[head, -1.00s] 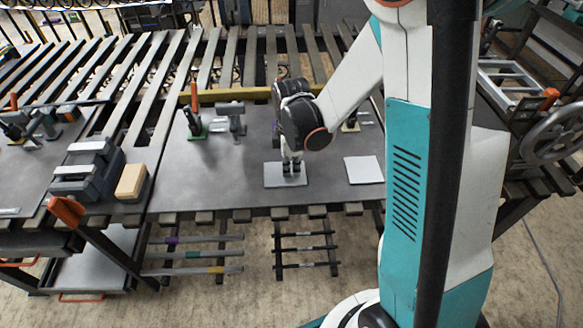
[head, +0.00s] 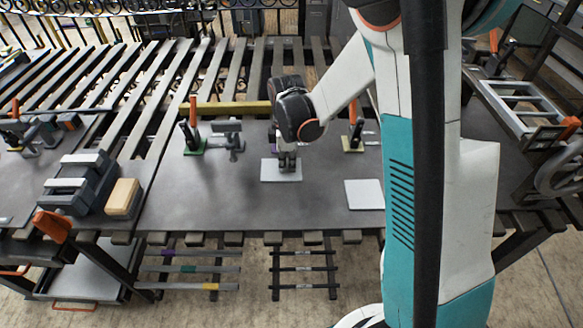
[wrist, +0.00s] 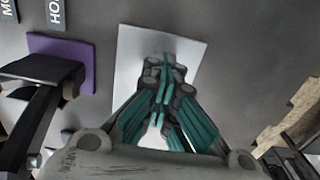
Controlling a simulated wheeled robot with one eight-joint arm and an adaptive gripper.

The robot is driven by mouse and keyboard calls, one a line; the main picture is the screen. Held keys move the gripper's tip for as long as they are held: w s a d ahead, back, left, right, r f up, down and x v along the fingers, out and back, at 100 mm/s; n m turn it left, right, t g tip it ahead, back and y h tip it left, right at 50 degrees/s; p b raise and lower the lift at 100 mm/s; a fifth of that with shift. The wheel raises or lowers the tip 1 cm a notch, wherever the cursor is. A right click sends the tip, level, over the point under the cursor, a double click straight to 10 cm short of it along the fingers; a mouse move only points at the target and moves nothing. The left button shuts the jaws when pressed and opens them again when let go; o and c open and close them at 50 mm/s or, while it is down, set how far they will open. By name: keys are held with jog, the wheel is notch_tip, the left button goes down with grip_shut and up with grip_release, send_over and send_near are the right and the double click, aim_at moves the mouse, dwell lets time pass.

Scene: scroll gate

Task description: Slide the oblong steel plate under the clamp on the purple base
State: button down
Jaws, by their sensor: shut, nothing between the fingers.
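A thin pale steel plate (head: 281,172) lies flat on the dark table, partly beneath my gripper (head: 287,163) in the head view. In the wrist view the plate (wrist: 190,48) looks oblong, and my gripper (wrist: 164,75) is shut with its fingertips over it. I cannot tell whether they touch it. The purple base (wrist: 77,62) lies to the left of the plate there, apart from it, with dark clamp parts (wrist: 35,115) over its near part. In the head view the purple base and its clamp are mostly hidden behind my gripper and wrist.
A second, squarer pale plate (head: 364,194) lies to the right. A green-based clamp (head: 192,140) and a grey fixture (head: 229,137) stand to the left; a yellow-based clamp (head: 354,137) stands to the right. The front of the table is clear.

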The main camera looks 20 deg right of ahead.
aim_at(287, 166)
jog(key=shift+w+d, duration=0.2)
jog(key=shift+w, duration=0.5)
jog(key=c, duration=2.4)
grip_release()
jog(key=c, duration=1.7)
grip_release()
jog(key=shift+f, duration=0.1)
notch_tip(287, 166, up, 12)
jog(key=shift+r, duration=0.1)
